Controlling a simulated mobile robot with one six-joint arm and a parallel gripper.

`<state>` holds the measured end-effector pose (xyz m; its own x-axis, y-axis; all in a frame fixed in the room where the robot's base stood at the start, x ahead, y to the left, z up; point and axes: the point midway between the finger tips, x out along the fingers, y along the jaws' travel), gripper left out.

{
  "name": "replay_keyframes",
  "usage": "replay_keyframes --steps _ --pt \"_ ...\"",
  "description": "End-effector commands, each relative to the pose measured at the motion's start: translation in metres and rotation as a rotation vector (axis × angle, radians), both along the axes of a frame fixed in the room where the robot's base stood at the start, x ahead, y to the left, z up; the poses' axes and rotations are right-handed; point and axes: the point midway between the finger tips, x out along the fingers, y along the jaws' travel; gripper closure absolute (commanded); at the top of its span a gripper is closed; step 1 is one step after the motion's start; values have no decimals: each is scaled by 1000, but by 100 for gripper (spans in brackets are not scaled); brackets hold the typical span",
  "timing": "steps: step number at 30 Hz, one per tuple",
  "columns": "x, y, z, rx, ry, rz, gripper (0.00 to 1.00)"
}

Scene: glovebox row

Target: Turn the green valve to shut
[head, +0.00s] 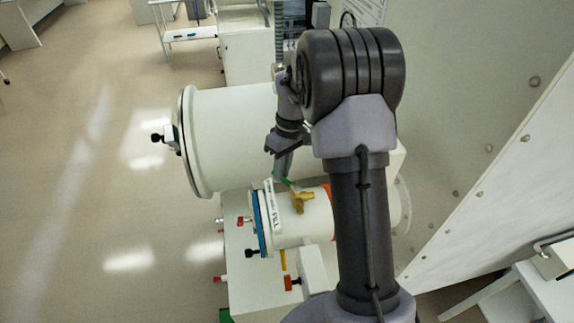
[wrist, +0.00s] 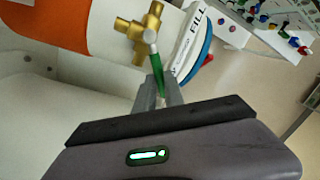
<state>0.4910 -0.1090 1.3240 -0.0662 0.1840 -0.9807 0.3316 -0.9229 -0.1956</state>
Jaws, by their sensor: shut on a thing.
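The green valve is a green lever (wrist: 159,66) on a brass body (wrist: 143,31), mounted on the smaller white cylinder. In the wrist view the lever runs from a pale hub down between my fingers. My gripper (wrist: 159,88) is shut on the lever's free end. In the head view the brass body (head: 300,201) shows on top of the cylinder, and my gripper (head: 279,176) reaches it from above and behind. Only a short stretch of the green lever (head: 289,184) shows there. The fingers hide the lever's end.
The smaller cylinder (head: 307,225) has a blue-rimmed end, an orange band and a FILL label (head: 273,207). A large white cylinder (head: 235,130) stands close behind. Red-handled (head: 289,283) and black fittings sit near the small cylinder. Open floor (head: 80,180) lies left.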

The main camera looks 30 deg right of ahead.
Motion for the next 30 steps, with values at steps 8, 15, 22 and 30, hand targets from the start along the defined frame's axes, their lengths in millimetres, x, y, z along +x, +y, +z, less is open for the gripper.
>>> replay_keyframes --steps 8,15,22,30 --pt "-5 16 2 0 -2 262 100" --pt "-14 27 2 0 -1 487 100" --pt "-23 35 2 0 -2 682 100" --pt "-31 40 1 -1 -2 846 100"
